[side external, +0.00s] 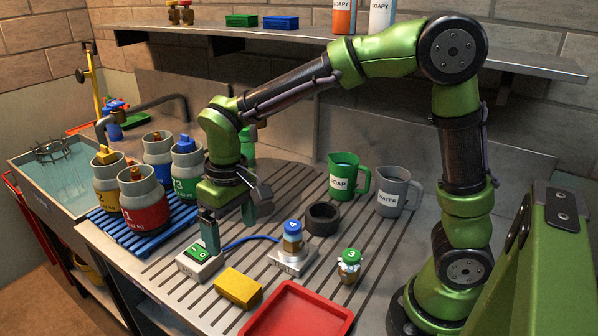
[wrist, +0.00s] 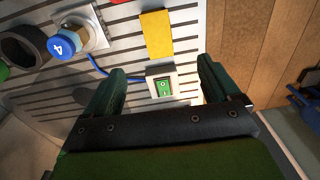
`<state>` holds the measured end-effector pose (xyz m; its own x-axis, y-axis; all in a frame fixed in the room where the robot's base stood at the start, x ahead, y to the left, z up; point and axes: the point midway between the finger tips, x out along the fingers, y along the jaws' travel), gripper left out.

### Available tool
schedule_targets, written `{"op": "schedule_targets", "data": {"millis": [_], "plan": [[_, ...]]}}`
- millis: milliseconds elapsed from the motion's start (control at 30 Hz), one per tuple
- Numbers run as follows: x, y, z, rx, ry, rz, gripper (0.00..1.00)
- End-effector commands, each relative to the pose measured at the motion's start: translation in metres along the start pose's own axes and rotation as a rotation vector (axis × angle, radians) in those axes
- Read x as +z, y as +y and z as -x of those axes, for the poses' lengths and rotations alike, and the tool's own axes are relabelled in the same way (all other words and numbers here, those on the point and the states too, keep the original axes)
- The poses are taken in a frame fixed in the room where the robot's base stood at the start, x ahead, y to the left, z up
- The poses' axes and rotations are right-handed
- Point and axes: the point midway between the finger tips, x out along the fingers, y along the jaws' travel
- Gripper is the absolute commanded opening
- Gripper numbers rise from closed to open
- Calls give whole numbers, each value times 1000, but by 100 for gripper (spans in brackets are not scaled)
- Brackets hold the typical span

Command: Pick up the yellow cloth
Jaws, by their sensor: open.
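The yellow cloth (side external: 238,288) looks like a flat rectangular block. It lies on the grooved metal counter, just behind the red tray. In the wrist view the yellow cloth (wrist: 157,36) lies beyond the fingertips, past the switch box. My gripper (side external: 229,233) is open and empty, pointing down above the counter, behind the cloth and apart from it. In the wrist view my gripper (wrist: 162,72) has its two dark green fingers spread wide, with the green switch box showing between them.
The switch box (side external: 203,262) sits close under one finger, its blue cable running to a scale with a blue-capped jar (side external: 292,236). A green-capped jar (side external: 349,265), black ring (side external: 322,218) and red tray (side external: 297,312) stand nearby. Several canisters (side external: 144,205) stand on a blue rack at left.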

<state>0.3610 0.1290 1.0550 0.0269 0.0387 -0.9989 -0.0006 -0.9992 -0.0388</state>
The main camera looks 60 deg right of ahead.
Motion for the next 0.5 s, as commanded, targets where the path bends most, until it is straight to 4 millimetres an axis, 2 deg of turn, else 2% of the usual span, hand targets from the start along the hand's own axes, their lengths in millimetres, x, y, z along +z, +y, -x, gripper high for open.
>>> {"op": "schedule_targets", "data": {"millis": [100,167,233,500], "plan": [[-14,-5,0,32,-21,10,89],[-17,-4,5,37,-16,6,89],[-14,-2,-2,42,-29,4,89],[-10,0,-58,42,-33,2,89]]}}
